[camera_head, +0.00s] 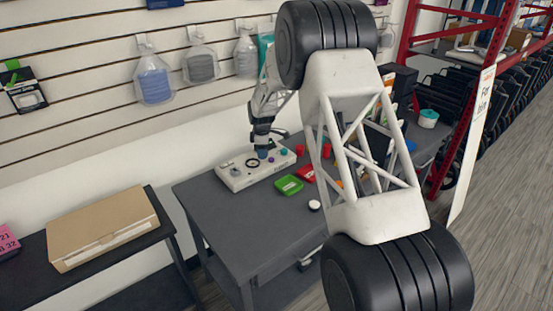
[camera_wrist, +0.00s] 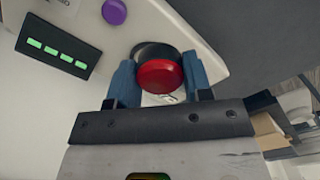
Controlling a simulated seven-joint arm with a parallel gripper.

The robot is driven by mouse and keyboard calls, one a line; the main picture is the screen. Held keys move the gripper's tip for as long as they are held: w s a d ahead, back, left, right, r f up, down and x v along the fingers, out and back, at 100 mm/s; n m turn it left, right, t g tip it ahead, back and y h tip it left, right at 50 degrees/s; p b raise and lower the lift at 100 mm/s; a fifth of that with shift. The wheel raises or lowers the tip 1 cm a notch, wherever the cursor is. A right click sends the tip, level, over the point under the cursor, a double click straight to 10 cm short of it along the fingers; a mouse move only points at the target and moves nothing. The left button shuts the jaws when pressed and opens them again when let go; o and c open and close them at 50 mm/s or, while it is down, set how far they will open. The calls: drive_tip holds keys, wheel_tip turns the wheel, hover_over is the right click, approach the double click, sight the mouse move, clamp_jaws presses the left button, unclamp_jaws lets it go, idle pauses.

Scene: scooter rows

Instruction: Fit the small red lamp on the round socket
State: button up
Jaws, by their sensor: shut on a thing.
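The small red lamp (camera_wrist: 160,75) sits between the blue fingertips of my gripper (camera_wrist: 159,82) in the wrist view. My gripper is shut on it. A black round part, probably the socket (camera_wrist: 152,48), shows just beyond the lamp on the white panel (camera_wrist: 205,55). The lamp covers part of it, and I cannot tell whether the two touch. In the head view, my gripper (camera_head: 263,153) is low over the panel (camera_head: 238,181) on the grey table, and the lamp is not distinguishable there.
The panel carries a purple button (camera_wrist: 114,12) and a display with green bars (camera_wrist: 58,46). To its right on the table (camera_head: 245,222) are a green tray (camera_head: 288,185), a red tray (camera_head: 305,173) and a small white round thing (camera_head: 314,204). The table's front left is clear.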

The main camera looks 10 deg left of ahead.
approach(253, 164)
drive_tip(key=shift+w+a+f, duration=0.1)
drive_tip(key=shift+a+f, duration=0.05)
drive_tip(key=shift+f, duration=0.25)
idle(0.4)
drive_tip(key=shift+f, duration=2.55)
drive_tip(key=shift+f, duration=0.35)
idle(0.5)
drive_tip(key=o, duration=1.4)
drive_tip(key=shift+r, duration=2.95)
